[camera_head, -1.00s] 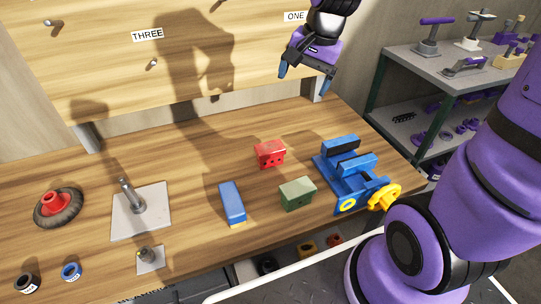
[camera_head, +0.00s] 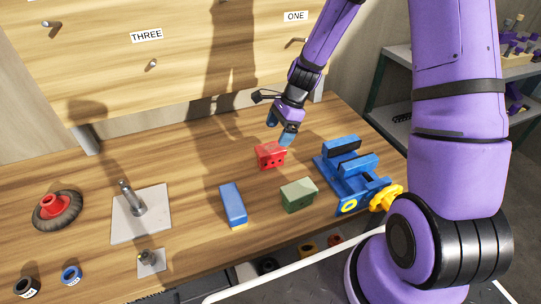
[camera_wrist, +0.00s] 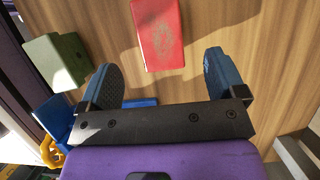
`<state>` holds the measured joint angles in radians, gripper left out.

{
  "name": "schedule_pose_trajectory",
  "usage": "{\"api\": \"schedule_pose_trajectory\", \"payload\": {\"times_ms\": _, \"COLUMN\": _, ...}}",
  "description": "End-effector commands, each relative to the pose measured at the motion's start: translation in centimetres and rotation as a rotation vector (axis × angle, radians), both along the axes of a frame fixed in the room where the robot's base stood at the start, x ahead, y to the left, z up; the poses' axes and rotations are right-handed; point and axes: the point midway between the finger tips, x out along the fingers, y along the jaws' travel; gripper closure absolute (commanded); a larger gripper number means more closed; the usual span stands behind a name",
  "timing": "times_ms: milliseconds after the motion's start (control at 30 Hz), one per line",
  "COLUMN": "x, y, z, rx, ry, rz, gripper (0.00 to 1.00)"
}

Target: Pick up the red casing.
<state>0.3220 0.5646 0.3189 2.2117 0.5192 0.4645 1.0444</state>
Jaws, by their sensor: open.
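The red casing (camera_head: 270,155) is a small red block standing on the wooden bench, near the middle in the head view. In the wrist view its flat red face (camera_wrist: 159,33) shows at the top, ahead of the fingertips and roughly between their lines. My gripper (camera_head: 282,132) is just above and slightly right of the casing in the head view. In the wrist view my gripper (camera_wrist: 166,72) has its two blue-tipped fingers wide apart, with only bench between them. Neither finger visibly touches the casing.
A green block (camera_head: 298,195) stands in front of the casing, and a blue block (camera_head: 232,204) is to its left. A blue vise (camera_head: 350,172) with a yellow handwheel stands close on the right. A metal plate with a post (camera_head: 152,212) is further left.

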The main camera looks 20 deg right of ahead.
Motion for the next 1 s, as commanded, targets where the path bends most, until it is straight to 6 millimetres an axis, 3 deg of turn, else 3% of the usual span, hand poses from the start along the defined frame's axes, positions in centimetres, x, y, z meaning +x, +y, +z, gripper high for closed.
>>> {"api": "schedule_pose_trajectory", "payload": {"times_ms": 200, "x": -0.1, "y": 1.1, "z": -2.7, "rx": 0.001, "ry": 0.002, "rz": 0.003, "gripper": 0.11}}
{"api": "schedule_pose_trajectory", "payload": {"times_ms": 467, "x": -0.1, "y": 1.7, "z": -4.1, "rx": 0.0, "ry": 0.002, "rz": 0.004, "gripper": 0.11}}
{"api": "schedule_pose_trajectory", "payload": {"times_ms": 800, "x": -0.1, "y": 3.2, "z": -7.8, "rx": 0.0, "ry": 0.0, "rz": 0.004, "gripper": 0.11}}
{"api": "schedule_pose_trajectory", "payload": {"times_ms": 1000, "x": 0.0, "y": 3.4, "z": -8.2, "rx": 0.0, "ry": -0.002, "rz": 0.004, "gripper": 0.11}}
